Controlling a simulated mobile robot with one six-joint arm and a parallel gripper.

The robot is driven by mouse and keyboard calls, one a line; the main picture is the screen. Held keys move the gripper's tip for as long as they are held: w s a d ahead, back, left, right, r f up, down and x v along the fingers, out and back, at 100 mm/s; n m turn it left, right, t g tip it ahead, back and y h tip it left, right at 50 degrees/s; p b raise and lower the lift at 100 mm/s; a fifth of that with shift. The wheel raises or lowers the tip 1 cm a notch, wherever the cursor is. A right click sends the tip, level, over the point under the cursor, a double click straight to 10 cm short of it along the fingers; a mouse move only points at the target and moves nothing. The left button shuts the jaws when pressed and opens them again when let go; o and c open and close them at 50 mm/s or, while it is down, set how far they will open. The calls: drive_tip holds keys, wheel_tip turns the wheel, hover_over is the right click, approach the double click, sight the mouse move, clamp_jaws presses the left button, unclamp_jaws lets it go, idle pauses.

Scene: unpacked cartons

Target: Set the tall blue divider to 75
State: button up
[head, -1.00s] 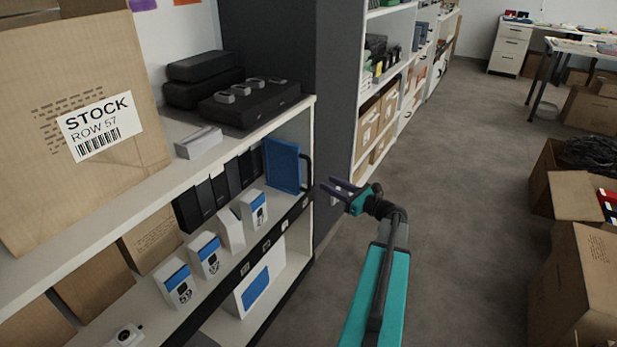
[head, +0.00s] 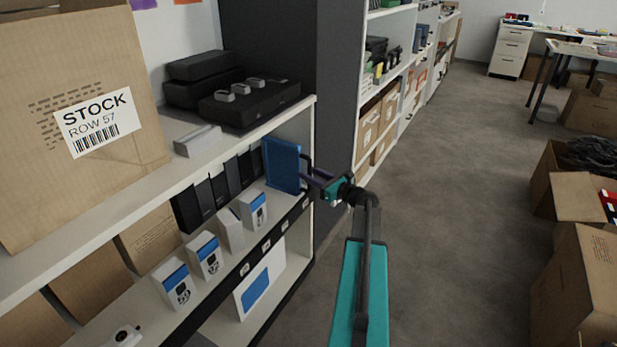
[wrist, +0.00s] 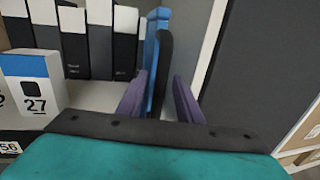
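The tall blue divider (head: 280,166) stands upright at the right end of the middle shelf, with a black handle on its front edge. In the wrist view the divider (wrist: 152,45) is seen nearly edge-on, with its black handle (wrist: 164,60) in front. My gripper (head: 310,177) is at the handle. In the wrist view my gripper (wrist: 161,88) is open, one purple finger on each side of the handle. A gap shows between the handle and the right finger; whether the left finger touches cannot be told. The label 75 cannot be read on the shelf edge.
White-and-blue boxes (head: 207,254) stand left of the divider, with black binders (head: 219,187) behind them. A numbered box (wrist: 32,88) is left of my gripper in the wrist view. The shelf's right side panel (wrist: 205,45) is close on the right. The aisle floor (head: 450,200) is open.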

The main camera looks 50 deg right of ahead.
clamp_jaws()
drive_tip(key=shift+a, duration=0.15)
